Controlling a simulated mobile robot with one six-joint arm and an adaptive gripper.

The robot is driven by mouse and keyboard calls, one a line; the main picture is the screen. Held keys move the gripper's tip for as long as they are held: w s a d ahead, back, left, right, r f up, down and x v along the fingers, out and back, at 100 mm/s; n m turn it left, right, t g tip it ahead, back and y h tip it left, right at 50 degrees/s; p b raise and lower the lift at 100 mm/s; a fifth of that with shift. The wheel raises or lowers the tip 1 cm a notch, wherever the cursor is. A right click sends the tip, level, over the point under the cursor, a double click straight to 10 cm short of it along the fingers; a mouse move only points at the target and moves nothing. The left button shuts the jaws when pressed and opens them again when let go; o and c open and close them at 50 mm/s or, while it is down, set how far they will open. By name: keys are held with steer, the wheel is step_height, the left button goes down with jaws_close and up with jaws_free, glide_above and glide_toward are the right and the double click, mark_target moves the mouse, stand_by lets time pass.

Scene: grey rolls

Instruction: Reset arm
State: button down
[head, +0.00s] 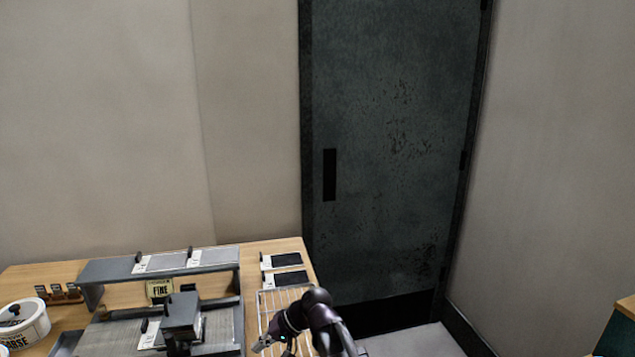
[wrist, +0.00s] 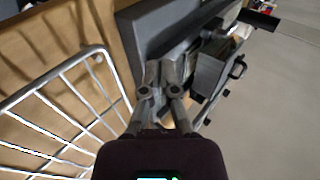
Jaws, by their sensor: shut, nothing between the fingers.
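My gripper (wrist: 162,72) shows in the middle of the wrist view with its two fingers close together, shut and empty. In the head view my dark arm rises at the bottom centre, over the right end of the wooden table (head: 281,247). It bends down to the left, with the gripper end low over the white wire rack (head: 264,302). In the wrist view the rack (wrist: 62,139) lies left of the fingers, and a grey metal unit (wrist: 150,22) lies beyond them.
A grey raised shelf (head: 112,270) and a dark grey block-like device (head: 181,311) stand left of my arm. A white tub (head: 24,325) is at the far left. Two dark pads (head: 287,279) lie behind the rack. A dark door (head: 390,150) stands behind; pale floor (head: 412,342) is clear right of the table.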

steer(key=s+d+h+p, duration=0.1)
steer(key=d+h, duration=0.2)
steer(key=d, duration=0.7)
steer(key=s+d+m+h+p, duration=0.1)
steer(key=s+d+h+p, duration=0.1)
steer(key=d, duration=0.9)
steer(key=s+d+m+t+h+p, duration=0.1)
steer(key=d+h, duration=0.3)
steer(key=d, duration=0.6)
steer(key=shift+s+d+f+h+p, duration=0.25)
steer(key=shift+s+h+p, duration=0.15)
steer(key=shift+s+p, duration=0.25)
steer(key=shift+d, duration=0.2)
